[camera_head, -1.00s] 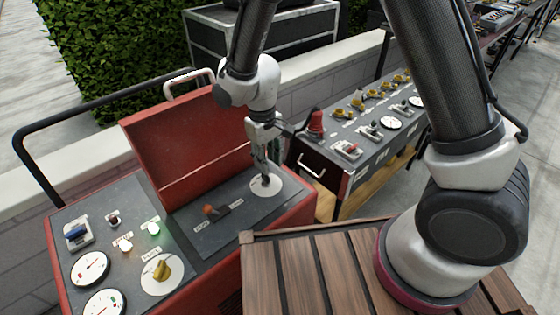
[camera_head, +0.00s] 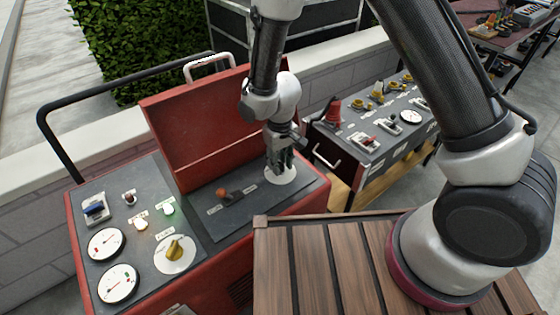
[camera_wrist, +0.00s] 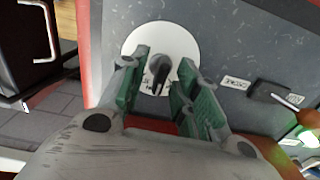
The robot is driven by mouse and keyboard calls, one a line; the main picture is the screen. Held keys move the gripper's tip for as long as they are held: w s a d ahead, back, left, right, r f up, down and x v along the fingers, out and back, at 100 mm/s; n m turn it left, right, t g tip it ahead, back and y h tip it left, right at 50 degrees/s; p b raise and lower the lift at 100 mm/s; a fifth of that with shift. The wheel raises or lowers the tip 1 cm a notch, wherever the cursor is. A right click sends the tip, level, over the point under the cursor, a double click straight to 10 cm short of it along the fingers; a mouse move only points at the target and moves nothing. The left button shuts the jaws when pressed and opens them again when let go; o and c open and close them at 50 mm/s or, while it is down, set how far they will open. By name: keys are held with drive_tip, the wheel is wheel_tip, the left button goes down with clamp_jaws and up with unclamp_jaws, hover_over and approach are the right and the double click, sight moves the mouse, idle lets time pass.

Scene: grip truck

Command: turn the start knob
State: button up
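The start knob (camera_wrist: 158,72) is a dark pointer knob on a round white plate (camera_wrist: 130,47), seen in the wrist view. Its lettering is partly hidden and too small to read surely. My gripper (camera_wrist: 165,60) is open, with green-padded fingers on both sides of the knob and gaps between. In the head view, my gripper (camera_head: 280,168) points down over the white plate (camera_head: 288,178) at the right end of the red machine's panel (camera_head: 215,232), and hides the knob.
A choke lever (camera_head: 228,195) is left of the plate; it also shows in the wrist view (camera_wrist: 270,92). A yellow fuel knob (camera_head: 174,250), lamps and gauges are further left. The raised red lid (camera_head: 195,130) stands close behind my gripper. A second panel (camera_head: 385,150) is at right.

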clamp_jaws()
drive_tip(key=n, duration=0.4)
drive_tip(key=shift+n, duration=0.3)
drive_tip(key=n, duration=0.4)
drive_tip(key=shift+n, duration=0.3)
idle(0.4)
unclamp_jaws()
